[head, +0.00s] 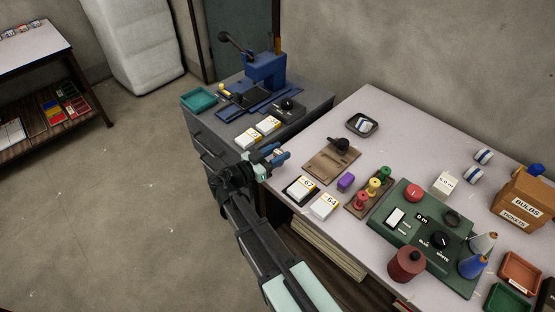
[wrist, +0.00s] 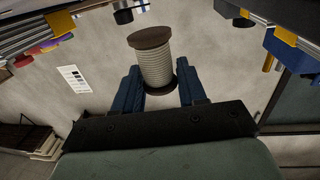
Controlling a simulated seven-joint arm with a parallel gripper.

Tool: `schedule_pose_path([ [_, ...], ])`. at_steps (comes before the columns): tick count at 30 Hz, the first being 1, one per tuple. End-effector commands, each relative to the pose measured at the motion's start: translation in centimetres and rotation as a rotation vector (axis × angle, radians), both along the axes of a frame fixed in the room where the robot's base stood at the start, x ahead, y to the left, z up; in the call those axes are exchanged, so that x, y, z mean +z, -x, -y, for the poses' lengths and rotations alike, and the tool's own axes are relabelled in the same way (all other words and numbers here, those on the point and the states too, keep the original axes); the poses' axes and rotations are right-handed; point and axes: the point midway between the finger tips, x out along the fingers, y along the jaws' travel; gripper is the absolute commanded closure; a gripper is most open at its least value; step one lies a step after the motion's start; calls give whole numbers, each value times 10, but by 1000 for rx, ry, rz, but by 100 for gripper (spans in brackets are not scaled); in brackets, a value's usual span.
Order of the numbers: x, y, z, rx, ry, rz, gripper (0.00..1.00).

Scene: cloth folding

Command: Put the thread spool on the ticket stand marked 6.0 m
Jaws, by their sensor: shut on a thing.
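My gripper (head: 272,157) has blue fingers and is over the gap between the grey cabinet and the pale table. In the wrist view the gripper (wrist: 158,68) is shut on a thread spool (wrist: 156,63) with brown ends and whitish thread, held between the fingers and slightly tilted. In the head view I cannot make out the spool at the gripper. A white block (head: 446,183) with a small label stands on the table to the right, apart from the gripper. Its label ends in "m", but the number is too small to read surely.
A blue press (head: 264,72) is on the cabinet.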

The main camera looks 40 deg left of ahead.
Motion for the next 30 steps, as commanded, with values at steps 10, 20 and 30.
schedule_pose_path([
  [10, -31, 0, 0, 0, 1, 0, 88],
  [20, -34, 0, 0, 0, 1, 0, 88],
  [30, -34, 0, 0, 0, 1, 0, 34],
])
